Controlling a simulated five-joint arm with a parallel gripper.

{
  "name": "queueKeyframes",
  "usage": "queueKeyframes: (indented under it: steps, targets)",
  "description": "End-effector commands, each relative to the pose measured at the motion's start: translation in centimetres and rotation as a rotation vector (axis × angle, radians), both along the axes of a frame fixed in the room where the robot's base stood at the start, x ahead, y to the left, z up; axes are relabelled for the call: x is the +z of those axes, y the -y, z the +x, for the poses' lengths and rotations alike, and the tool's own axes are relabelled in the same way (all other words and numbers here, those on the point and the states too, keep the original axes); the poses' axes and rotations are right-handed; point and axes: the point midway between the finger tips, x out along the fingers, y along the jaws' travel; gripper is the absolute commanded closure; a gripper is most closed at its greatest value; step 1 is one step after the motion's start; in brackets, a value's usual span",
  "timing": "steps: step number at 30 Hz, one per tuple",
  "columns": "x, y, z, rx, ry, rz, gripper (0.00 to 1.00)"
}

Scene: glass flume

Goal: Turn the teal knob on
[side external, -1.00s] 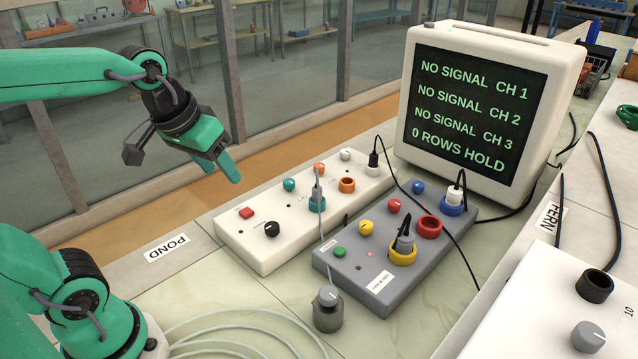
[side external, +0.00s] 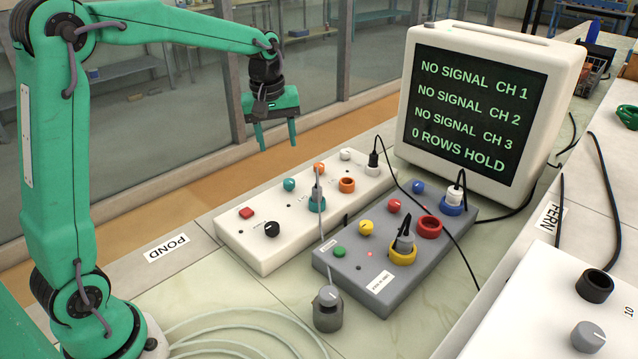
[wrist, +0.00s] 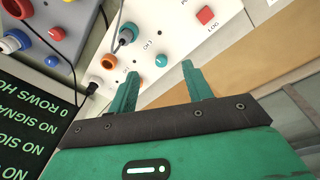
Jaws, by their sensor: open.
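The teal knob (side external: 289,185) is a small round knob on the white panel (side external: 262,257), left of a teal socket ring (side external: 317,204) that has a grey plug standing in it. The teal knob also shows in the wrist view (wrist: 161,60), between my fingertips in the picture. My gripper (side external: 277,147) is open and empty, pointing down, above and apart from the teal knob. Both green fingers show in the wrist view (wrist: 160,70). The setting of the teal knob is too small to read.
An orange knob (side external: 319,168), a black knob (side external: 272,229) and a red button (side external: 246,213) share the white panel. A grey box (side external: 371,298) with plugs and cables stands in front. A monitor (side external: 477,115) reading NO SIGNAL stands behind right.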

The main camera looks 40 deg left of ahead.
Motion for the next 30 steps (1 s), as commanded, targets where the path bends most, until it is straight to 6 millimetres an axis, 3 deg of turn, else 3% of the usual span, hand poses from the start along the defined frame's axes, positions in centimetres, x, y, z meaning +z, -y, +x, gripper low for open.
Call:
queueKeyframes:
  steps: [6,12,18,30]
  targets:
    - [-3.6,-2.3,3.5,0.165,-0.062,-0.025,0.50]
    - [-6.4,-3.9,5.6,0.287,-0.104,-0.039,0.50]
    - [-7.8,-4.6,6.5,0.343,-0.122,-0.045,0.50]
    - [-8.7,-4.7,6.5,0.348,-0.126,-0.045,0.50]
